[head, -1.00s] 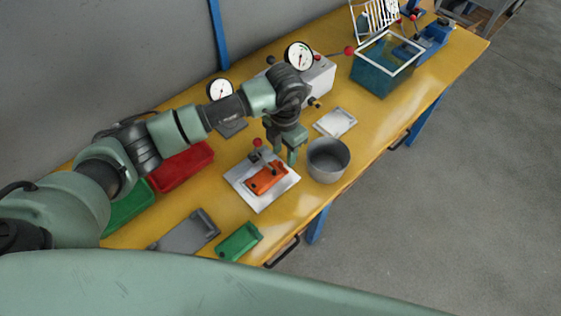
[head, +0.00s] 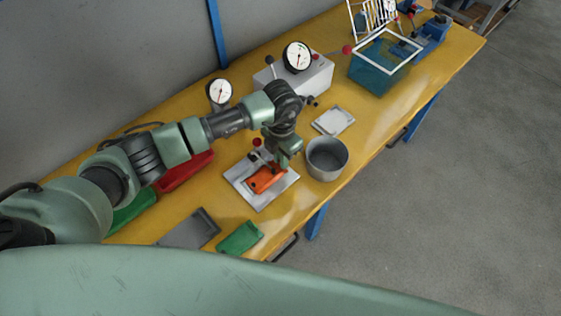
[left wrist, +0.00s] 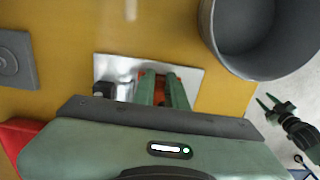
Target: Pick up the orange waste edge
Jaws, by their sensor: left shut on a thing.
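An orange plastic part (head: 264,180) lies on a bright metal plate (head: 258,201) with a red-knobbed clamp (head: 256,143). My left gripper (head: 278,167) is down at the part's far right end, shut on the orange waste edge there; the fingers mostly hide the edge. In the left wrist view a little orange (left wrist: 160,92) shows between the fingers of my left gripper (left wrist: 163,85), over the metal plate (left wrist: 118,68). My right gripper (left wrist: 268,106) shows at the right of the left wrist view, its fingers apart and empty, away from the plate.
A grey round bin (head: 327,172) stands just right of the plate. A green tray (head: 240,238), a grey tray (head: 190,229) and a red bin (head: 185,170) lie nearby. A gauge box (head: 310,79) stands behind. The table front right of the bin is clear.

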